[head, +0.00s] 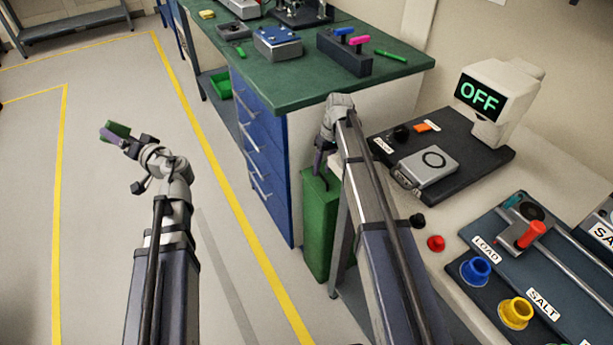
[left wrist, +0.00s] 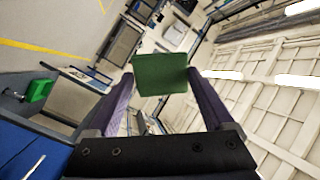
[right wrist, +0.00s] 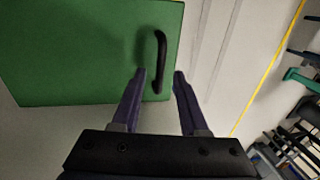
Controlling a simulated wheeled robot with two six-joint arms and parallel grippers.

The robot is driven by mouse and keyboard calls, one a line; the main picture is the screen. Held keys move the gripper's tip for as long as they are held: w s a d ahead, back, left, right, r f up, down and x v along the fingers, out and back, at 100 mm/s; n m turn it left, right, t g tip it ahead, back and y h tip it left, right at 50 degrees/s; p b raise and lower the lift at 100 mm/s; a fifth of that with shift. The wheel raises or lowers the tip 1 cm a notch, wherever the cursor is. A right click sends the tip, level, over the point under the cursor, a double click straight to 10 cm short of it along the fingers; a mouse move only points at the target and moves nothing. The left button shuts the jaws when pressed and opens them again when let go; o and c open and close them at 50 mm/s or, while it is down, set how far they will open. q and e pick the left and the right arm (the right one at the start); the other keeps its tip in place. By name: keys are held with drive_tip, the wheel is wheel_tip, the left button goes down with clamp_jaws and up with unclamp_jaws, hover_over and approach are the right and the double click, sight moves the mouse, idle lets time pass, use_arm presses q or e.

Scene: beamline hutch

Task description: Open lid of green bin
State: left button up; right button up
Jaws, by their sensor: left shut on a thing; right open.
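The green bin (head: 320,230) is a tall narrow box on the floor, between the blue drawers and the bench on the right. Its flat green lid (right wrist: 75,50) looks shut and carries a black bar handle (right wrist: 160,50). My right gripper (right wrist: 159,73) is open and points down at the lid. The near end of the handle shows between its two fingers, which look apart from it. My left gripper (head: 112,134) is shut on a small green block (left wrist: 161,75), held out over open floor. The right forearm partly hides the bin in the head view.
A green-topped bench (head: 330,92) with blue drawers (head: 265,150) stands left of and behind the bin. A pale bench (head: 450,215) with instruments is close on the right. Floor (head: 110,215) on the left is open, with yellow lines.

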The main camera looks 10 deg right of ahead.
drive_tip(key=shift+a+f, duration=0.1)
drive_tip(key=shift+f, duration=0.3)
drive_tip(key=shift+c, duration=0.4)
clamp_jaws()
idle(0.8)
